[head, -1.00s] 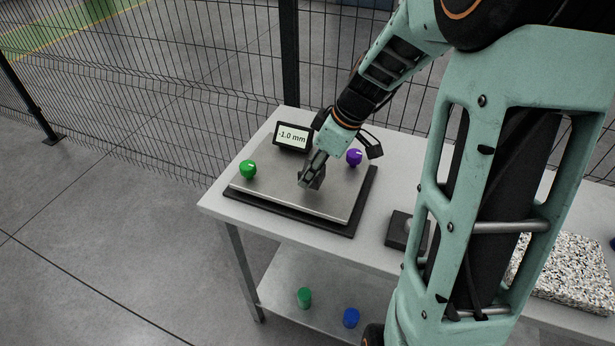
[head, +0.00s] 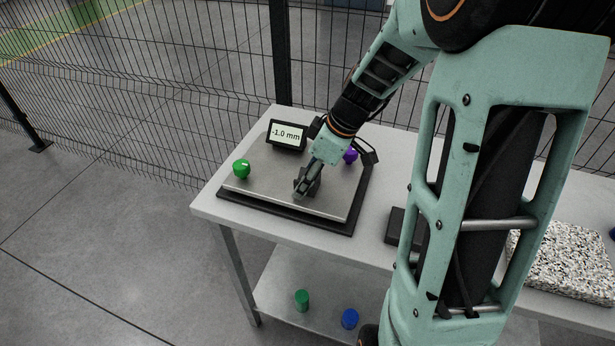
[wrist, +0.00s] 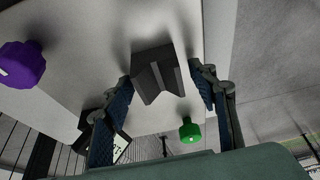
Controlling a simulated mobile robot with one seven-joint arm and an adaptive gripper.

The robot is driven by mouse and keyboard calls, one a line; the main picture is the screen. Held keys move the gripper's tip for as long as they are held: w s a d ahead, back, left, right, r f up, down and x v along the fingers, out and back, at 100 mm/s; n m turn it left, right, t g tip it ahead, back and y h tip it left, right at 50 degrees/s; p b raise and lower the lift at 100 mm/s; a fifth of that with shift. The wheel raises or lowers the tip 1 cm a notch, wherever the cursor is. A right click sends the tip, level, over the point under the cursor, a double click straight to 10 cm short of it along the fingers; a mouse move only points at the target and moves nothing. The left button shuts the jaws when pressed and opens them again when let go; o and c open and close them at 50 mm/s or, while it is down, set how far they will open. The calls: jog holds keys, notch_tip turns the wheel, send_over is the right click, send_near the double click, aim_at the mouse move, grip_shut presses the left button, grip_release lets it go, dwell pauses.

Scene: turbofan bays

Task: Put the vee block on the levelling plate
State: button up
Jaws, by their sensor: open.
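The vee block (wrist: 158,75), dark grey with a V groove, is on the levelling plate (wrist: 85,40) in the wrist view, between my two spread fingers. A gap shows beside each finger, so my gripper (wrist: 160,82) is open around it. In the head view my gripper (head: 301,190) is low over the middle of the levelling plate (head: 262,190). There my fingers mostly hide the vee block. The plate carries a green knob (head: 241,168) and a purple knob (head: 350,156), partly behind my wrist. Its display (head: 287,135) reads -1.0 mm.
A dark block-like fixture (head: 397,226) stands on the table right of the plate, partly behind my arm. A speckled slab (head: 565,262) lies further right. Green (head: 302,300) and blue (head: 349,318) cylinders stand on the lower shelf. A mesh fence (head: 190,95) runs behind the table.

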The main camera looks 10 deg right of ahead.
jog(key=shift+r, duration=0.2)
jog(key=v, duration=1.2)
jog(key=shift+s+p, duration=0.1)
jog(key=shift+p, duration=0.2)
